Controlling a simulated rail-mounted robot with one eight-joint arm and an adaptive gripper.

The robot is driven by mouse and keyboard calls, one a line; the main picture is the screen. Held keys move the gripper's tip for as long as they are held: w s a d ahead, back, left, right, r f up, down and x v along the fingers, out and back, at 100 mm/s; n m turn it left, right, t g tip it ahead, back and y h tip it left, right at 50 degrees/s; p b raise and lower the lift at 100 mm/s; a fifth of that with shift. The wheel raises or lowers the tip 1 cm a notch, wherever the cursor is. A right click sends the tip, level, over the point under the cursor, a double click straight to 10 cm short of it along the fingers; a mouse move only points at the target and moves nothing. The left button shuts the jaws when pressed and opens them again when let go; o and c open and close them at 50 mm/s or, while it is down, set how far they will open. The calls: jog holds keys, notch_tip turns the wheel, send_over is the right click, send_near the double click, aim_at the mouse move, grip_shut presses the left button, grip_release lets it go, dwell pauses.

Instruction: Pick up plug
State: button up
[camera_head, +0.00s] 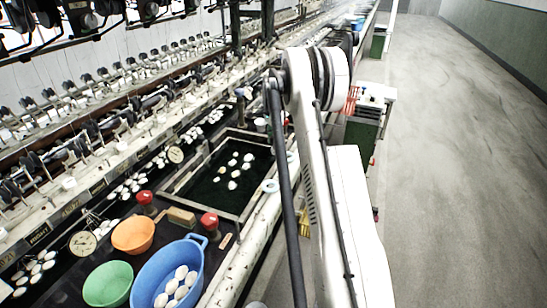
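I cannot make out a plug for certain in the head view. Two red-topped pieces, one at the left (145,198) and one at the right (209,222), stand on the dark ledge by the near edge of the basin (245,133); I cannot tell whether either is a plug. My white arm rises through the middle of the view. My gripper is not visible, so its opening and anything in it cannot be seen.
A blue tub (195,252) with white cocoons, a green bowl (108,284) and an orange bowl (133,234) stand at the lower left. A brown block (181,217) lies between the red-topped pieces. Reeling machinery fills the left. The grey floor (460,180) at right is clear.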

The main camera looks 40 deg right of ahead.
aim_at(274, 159)
notch_tip(274, 159, down, 3)
jog(key=shift+f, duration=0.2)
grip_shut()
jog(key=shift+r, duration=0.1)
